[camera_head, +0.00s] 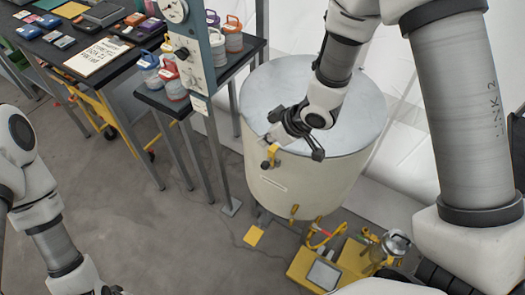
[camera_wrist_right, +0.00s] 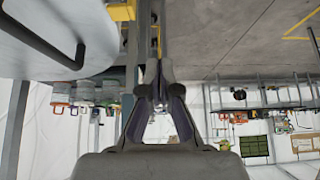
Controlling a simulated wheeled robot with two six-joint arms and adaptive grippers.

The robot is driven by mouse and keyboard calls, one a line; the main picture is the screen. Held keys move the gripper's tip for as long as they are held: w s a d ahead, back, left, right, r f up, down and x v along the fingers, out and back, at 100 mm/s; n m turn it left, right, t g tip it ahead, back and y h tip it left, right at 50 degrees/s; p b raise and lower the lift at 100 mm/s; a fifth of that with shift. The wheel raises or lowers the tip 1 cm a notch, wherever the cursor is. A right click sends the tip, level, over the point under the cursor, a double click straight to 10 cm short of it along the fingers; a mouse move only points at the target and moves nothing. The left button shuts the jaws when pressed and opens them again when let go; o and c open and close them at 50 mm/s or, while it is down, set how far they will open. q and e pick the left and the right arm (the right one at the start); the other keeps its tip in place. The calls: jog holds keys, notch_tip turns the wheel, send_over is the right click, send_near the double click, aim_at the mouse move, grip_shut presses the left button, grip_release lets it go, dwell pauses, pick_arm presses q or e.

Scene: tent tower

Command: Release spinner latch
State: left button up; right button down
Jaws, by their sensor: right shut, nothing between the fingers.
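The spinner is a cream drum (camera_head: 305,187) with a round grey lid (camera_head: 345,95) in the head view. Its yellow latch (camera_head: 273,154) with a dark knob (camera_head: 265,165) sits on the near-left rim. My right gripper (camera_head: 276,134) is shut and empty above the rim, close to the latch; I cannot tell whether it touches. In the right wrist view its fingers (camera_wrist_right: 154,72) are together, with the lid (camera_wrist_right: 60,30) at upper left and a yellow piece (camera_wrist_right: 122,11) beside them. My left arm comes in at lower left; only a dark bit of its gripper shows at the bottom edge.
A dark bar handle (camera_wrist_right: 45,35) stands on the lid near the gripper. A rack with lidded jars (camera_head: 172,82) and a grey post with dials (camera_head: 190,45) stand left of the drum. Yellow equipment (camera_head: 315,265) lies below it. The floor at lower left is mostly clear.

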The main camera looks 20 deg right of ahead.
aim_at(269, 161)
jog(key=p+x, duration=0.1)
jog(key=x, duration=0.9)
jog(key=s+d, duration=0.1)
jog(key=s+d+p, duration=0.1)
jog(key=s, duration=0.1)
jog(key=shift+s+d+f, duration=0.15)
jog(key=shift+d+f, duration=0.15)
jog(key=shift+f, duration=0.1)
jog(key=shift+a, duration=0.1)
